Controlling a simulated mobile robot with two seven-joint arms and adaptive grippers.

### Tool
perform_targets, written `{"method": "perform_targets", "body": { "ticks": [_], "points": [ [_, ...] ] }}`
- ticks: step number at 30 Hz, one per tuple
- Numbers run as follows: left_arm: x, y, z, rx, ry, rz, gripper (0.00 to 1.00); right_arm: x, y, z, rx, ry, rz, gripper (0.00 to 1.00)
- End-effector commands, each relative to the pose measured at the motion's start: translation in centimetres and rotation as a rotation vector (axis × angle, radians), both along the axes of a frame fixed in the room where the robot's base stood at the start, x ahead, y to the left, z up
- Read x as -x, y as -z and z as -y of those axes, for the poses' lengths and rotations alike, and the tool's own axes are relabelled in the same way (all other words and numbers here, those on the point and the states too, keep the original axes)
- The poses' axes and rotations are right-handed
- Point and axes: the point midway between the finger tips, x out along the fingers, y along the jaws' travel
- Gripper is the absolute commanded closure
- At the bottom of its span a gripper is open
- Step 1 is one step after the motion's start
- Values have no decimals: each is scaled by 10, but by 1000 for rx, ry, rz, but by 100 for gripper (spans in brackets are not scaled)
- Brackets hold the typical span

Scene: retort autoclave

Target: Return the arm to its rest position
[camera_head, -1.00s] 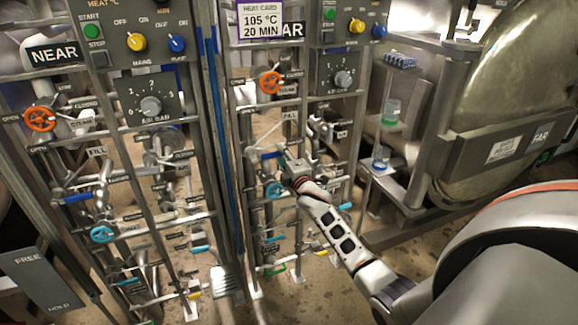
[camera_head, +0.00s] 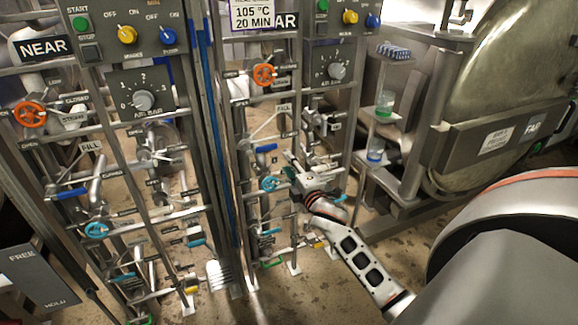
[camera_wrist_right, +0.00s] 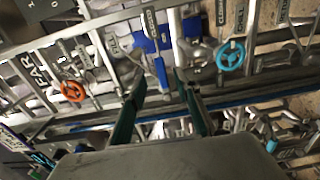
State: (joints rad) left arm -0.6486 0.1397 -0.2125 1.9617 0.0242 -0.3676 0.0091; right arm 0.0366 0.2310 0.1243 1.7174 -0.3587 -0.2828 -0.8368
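My right arm reaches into the far valve panel in the camera_head view. Its gripper (camera_head: 292,168) is in front of the panel, just right of the light-blue handwheel (camera_head: 270,184) and below right of the blue lever handle (camera_head: 265,148). In the right wrist view the two dark green fingers (camera_wrist_right: 162,92) stand apart with nothing held between them. The blue lever (camera_wrist_right: 161,74) shows beyond the gap between them, and the light-blue wheel (camera_wrist_right: 230,57) is to the right. My left gripper is in neither view.
The near panel (camera_head: 145,91) stands at the left, with an orange handwheel (camera_head: 29,114). Another orange wheel (camera_head: 264,75) is above my gripper. At the right are a shelf with cups (camera_head: 384,103) and the large round vessel (camera_head: 505,80). Pipes and levers crowd the arm closely.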

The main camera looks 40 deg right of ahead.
Motion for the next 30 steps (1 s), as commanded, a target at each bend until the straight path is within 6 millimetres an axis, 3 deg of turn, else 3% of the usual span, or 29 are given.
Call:
{"method": "perform_targets", "body": {
  "ticks": [11, 14, 16, 20, 24, 30],
  "points": [
    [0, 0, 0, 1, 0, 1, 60, 1, 3, -2, -7, -3, -3, 68],
    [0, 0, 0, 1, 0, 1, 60, 10, 21, -14, -58, -20, -24, 68],
    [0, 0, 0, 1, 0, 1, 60, 24, 44, -31, -132, -41, -50, 68],
    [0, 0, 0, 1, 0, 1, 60, 66, 101, -77, -348, -85, -123, 68],
    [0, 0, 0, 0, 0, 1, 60, 125, 159, -130, -613, -102, -220, 68],
    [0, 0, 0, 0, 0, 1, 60, 219, 220, -204, -995, -66, -364, 68]
  ]
}}
